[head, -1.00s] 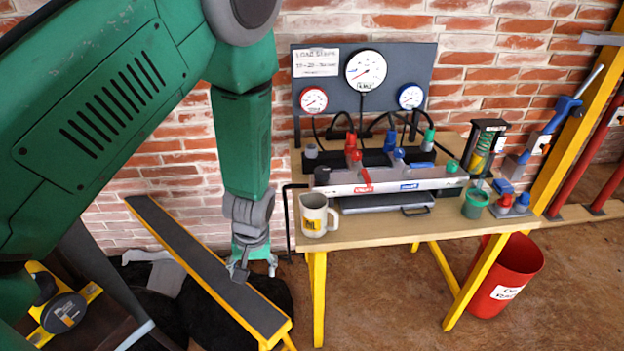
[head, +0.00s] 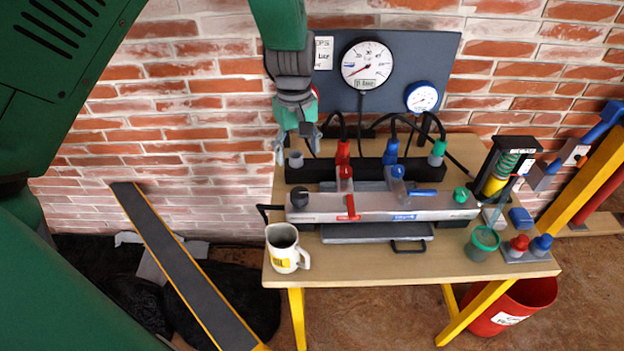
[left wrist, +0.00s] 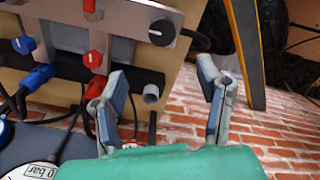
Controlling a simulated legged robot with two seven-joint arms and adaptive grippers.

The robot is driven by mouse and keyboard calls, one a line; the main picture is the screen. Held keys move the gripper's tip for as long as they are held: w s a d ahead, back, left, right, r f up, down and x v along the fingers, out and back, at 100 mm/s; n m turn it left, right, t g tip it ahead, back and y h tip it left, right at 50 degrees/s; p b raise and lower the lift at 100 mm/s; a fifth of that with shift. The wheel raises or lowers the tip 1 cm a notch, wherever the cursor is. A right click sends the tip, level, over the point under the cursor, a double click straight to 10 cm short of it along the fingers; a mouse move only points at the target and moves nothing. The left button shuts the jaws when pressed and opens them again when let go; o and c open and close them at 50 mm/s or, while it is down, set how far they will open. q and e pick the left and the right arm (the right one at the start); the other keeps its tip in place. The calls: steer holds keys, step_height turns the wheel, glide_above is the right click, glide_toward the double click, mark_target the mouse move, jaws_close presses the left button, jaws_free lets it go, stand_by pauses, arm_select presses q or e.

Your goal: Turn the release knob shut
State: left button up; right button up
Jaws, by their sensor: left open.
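A metal manifold bar (head: 380,207) lies across the bench with a black knob (head: 299,196) at its left end and a green knob (head: 461,194) at its right end. I cannot tell from a label which is the release knob. The black knob also shows in the left wrist view (left wrist: 162,32). My left gripper (head: 297,147) is open and empty, pointing down above the back left of the bench, behind the black knob. A grey cap (left wrist: 150,93) shows between its fingers, apart from them. My right gripper is not in view.
A gauge board (head: 385,75) with hoses stands behind the bench (head: 330,262). A mug (head: 284,250) stands at the front left, a green pot (head: 482,244) at the right. Red and blue knobs (head: 528,247) stand at the right edge. A red bin (head: 512,305) is below.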

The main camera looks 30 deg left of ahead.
mark_target(299, 192)
arm_select(q)
step_height(299, 192, down, 14)
steer(key=shift+s+r, duration=0.1)
steer(key=shift+r, duration=0.1)
stand_by(0.4)
steer(key=c, duration=1.2)
